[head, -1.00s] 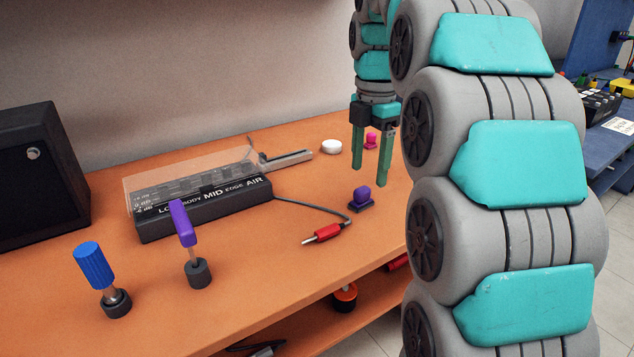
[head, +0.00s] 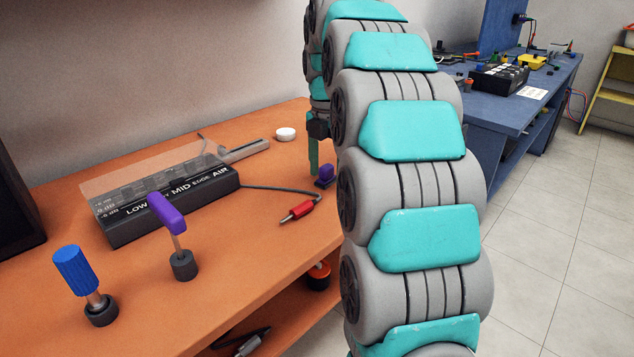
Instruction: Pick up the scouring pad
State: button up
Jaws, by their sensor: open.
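I cannot make out a scouring pad for certain. A small purple block on a dark base (head: 326,175) stands near the right edge of the orange bench, partly behind my arm. My gripper (head: 313,158) is mostly hidden by my own arm. One green finger shows, pointing down, at the left of the purple block in the picture. The jaws are open, and I see nothing held. I cannot tell whether the finger touches the block.
The orange bench (head: 215,290) holds a black box (head: 180,205) with a clear cover, a red plug (head: 297,211), a white puck (head: 285,134), a purple-handled lever (head: 168,215) and a blue knob (head: 76,270). A blue bench (head: 500,113) stands beyond open floor at right.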

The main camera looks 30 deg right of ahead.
grip_shut()
dwell(0.6)
